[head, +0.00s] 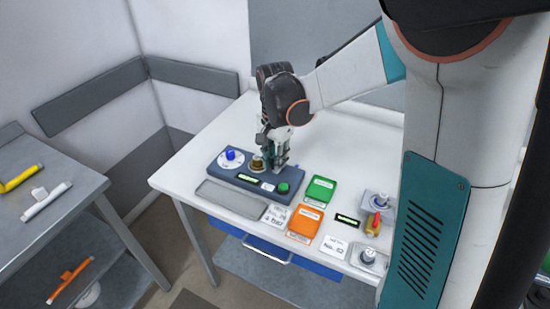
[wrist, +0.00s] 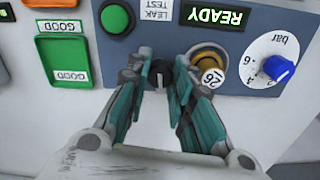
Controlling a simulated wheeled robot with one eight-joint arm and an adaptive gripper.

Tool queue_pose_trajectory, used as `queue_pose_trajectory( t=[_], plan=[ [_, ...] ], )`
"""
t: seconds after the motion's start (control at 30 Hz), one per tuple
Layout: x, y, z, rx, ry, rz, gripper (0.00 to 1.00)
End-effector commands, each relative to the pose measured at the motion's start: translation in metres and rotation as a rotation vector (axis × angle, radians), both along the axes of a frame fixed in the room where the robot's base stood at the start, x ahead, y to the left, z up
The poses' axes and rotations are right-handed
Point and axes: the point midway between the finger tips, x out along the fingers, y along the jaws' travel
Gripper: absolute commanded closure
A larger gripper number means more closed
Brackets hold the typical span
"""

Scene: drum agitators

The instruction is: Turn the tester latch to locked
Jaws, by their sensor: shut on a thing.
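The tester is a blue-grey box (head: 225,176) on the white table, and its panel (wrist: 228,42) fills the top of the wrist view upside down. The latch (wrist: 160,72) is a small dark knob on the panel, with a light mark on it. My gripper (wrist: 160,86) points down at the panel and is shut on the latch, one finger on each side. In the head view my gripper (head: 276,163) stands over the tester's back edge and hides the latch. The fingers cover part of the latch, and I cannot tell its exact angle.
Beside the latch are a brass part tagged 26 (wrist: 209,62), a blue dial knob (wrist: 279,68) and a green button (wrist: 117,17). The display (wrist: 215,15) reads READY. Green (head: 320,189) and orange (head: 305,222) trays lie to the right. A grey side table (head: 40,215) stands left.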

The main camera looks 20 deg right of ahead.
Motion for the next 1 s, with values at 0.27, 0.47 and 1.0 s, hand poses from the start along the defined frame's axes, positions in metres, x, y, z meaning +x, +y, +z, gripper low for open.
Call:
queue_pose_trajectory(
  t=[0.27, 0.47, 1.0],
  plan=[
    [-0.0007, 0.0006, 0.0009, 0.002, 0.001, 0.22, 1.0],
    [-0.001, 0.0005, 0.0008, 0.002, 0.001, 0.411, 1.0],
    [-0.0011, 0.0, 0.0003, 0.002, 0.002, 0.923, 1.0]
  ],
)
